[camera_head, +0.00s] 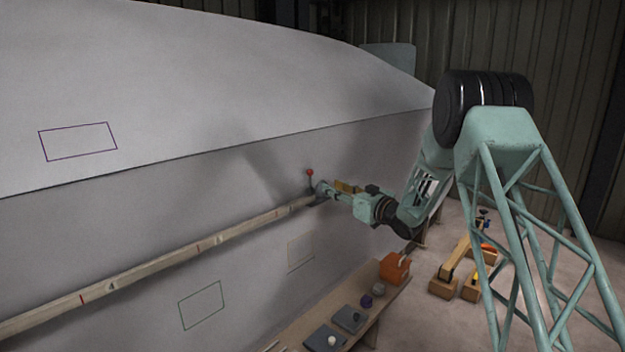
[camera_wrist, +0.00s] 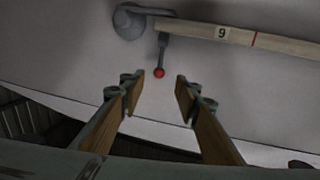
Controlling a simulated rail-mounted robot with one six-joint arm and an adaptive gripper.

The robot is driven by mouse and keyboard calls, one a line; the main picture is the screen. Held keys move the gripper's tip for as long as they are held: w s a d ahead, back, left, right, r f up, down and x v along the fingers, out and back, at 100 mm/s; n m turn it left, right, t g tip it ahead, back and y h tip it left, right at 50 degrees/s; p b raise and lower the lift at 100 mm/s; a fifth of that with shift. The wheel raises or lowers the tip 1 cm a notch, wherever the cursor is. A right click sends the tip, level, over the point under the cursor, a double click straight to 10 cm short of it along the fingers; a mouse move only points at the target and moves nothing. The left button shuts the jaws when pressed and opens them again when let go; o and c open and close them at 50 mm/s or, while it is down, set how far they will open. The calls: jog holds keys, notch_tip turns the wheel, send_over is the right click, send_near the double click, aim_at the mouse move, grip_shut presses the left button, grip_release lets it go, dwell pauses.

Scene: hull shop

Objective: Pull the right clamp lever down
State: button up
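The clamp lever (camera_head: 310,179) stands upright at the right end of the long wooden batten on the hull, with a red ball knob on top. In the wrist view, which looks upside down, the lever (camera_wrist: 163,50) hangs from its grey round clamp base (camera_wrist: 128,22), and its red knob (camera_wrist: 159,73) appears between my fingertips. My gripper (camera_wrist: 159,79) is open, with nothing held between its wooden-faced fingers. In the head view my gripper (camera_head: 325,190) is at the batten's end, just below and right of the knob. I cannot tell the remaining depth gap.
The wooden batten (camera_head: 165,258) runs along the grey hull (camera_head: 220,85), with a label 9 (camera_wrist: 222,33) and red marks. A low bench (camera_head: 372,308) below bears an orange box (camera_head: 394,267) and small items. Wooden blocks (camera_head: 445,288) lie on the floor at right.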

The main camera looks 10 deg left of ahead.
send_over(312, 192)
jog(key=shift+w+d, duration=0.1)
jog(key=shift+w, duration=0.05)
dwell(0.8)
jog(key=shift+c, duration=0.9)
grip_shut()
